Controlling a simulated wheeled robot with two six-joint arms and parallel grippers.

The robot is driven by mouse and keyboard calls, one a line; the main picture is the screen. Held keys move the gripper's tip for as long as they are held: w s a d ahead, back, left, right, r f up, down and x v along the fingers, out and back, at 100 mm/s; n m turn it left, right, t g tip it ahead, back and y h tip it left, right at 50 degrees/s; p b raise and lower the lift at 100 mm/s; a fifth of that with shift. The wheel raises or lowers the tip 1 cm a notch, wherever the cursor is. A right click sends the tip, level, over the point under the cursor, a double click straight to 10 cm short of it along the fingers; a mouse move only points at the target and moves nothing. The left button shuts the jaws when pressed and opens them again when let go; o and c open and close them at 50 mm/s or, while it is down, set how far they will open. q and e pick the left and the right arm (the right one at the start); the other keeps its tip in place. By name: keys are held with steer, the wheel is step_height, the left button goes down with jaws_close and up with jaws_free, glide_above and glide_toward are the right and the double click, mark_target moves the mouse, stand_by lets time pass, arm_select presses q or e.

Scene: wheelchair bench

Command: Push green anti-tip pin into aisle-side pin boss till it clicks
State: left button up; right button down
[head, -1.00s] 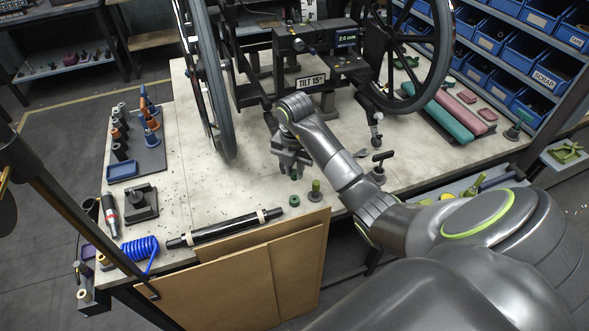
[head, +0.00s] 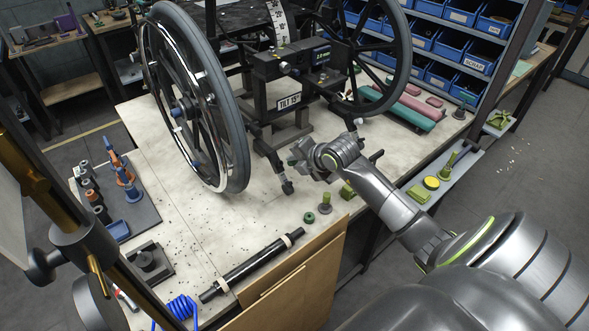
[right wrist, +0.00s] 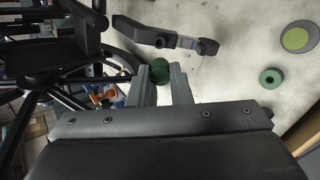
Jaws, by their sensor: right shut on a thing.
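My right gripper (head: 298,169) is above the near part of the bench, beside the wheelchair's lower frame. In the right wrist view its two fingers (right wrist: 163,82) are shut on the dark green pin (right wrist: 158,70), whose round end shows at the fingertips. In the head view I cannot make the pin out. A dark anti-tip tube with a grey fitting (right wrist: 170,39) lies just beyond the pin in the wrist view, apart from it in the picture. It also reaches down toward the bench in the head view (head: 285,183). I cannot clearly see the pin boss. My left gripper is not in view.
The large wheel (head: 236,140) stands left of my gripper. Blue bins (head: 424,37) fill the rack behind. The bench between has free room.

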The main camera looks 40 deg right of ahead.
mark_target(293, 163)
steer(key=shift+b+x, duration=0.85)
steer(key=shift+x, duration=0.1)
steer(key=shift+w+d+f+b, duration=0.2)
steer(key=shift+w+f+b, duration=0.3)
steer(key=shift+f+b, duration=0.1)
steer(key=shift+w+a+f+b, duration=0.1)
steer(key=shift+w+f+b, duration=0.35)
steer(key=shift+w, duration=0.2)
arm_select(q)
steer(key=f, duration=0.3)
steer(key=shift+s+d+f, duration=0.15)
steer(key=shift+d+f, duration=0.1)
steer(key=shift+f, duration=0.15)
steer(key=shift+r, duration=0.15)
arm_select(e)
steer(key=shift+r, duration=0.1)
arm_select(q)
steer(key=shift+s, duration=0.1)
arm_select(e)
steer(key=shift+w, duration=0.2)
